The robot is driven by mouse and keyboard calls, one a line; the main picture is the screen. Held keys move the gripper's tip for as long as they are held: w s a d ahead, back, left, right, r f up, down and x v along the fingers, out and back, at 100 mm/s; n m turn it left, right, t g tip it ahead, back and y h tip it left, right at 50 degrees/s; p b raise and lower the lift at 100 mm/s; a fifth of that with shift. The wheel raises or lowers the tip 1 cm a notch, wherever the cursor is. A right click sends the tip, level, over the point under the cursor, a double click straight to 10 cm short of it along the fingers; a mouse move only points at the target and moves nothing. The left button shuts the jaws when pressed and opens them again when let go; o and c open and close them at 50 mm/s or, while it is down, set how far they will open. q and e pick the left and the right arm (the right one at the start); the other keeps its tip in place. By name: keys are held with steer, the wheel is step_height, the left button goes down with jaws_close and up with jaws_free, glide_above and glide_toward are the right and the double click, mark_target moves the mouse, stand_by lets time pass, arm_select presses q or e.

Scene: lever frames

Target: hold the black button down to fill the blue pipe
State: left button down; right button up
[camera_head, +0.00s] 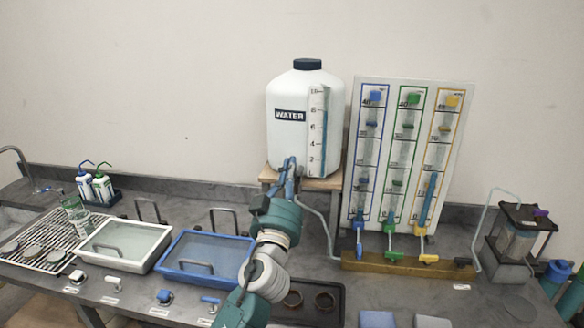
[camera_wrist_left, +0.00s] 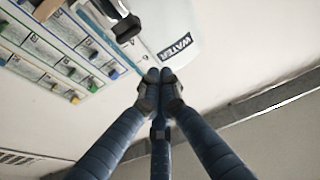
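The gauge panel (camera_head: 408,90) leans upright at the back right with three framed pipes. The blue-framed pipe (camera_head: 364,160) is the leftmost, with a blue valve (camera_head: 358,240) below it. A small black piece (camera_head: 462,262), possibly the black button, sits at the right end of the wooden bar under the panel. My left gripper (camera_head: 289,164) is in front of the water tank's lower part, left of the panel and away from that piece. In the left wrist view its fingertips (camera_wrist_left: 160,76) meet with nothing visible between them. My right gripper is not in view.
The white water tank (camera_head: 289,140) stands on a wooden stand (camera_head: 328,183), with a grey hose beside it. A blue-rimmed tray (camera_head: 215,232), white tray (camera_head: 140,227) and wire rack (camera_head: 40,228) cover the left counter. A black-lidded pump unit (camera_head: 515,240) stands far right.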

arm_select(q)
steer(key=shift+w+d+f, duration=0.15)
steer(key=shift+w+f, duration=1.35)
steer(key=shift+w, duration=0.05)
steer(key=shift+b, duration=0.3)
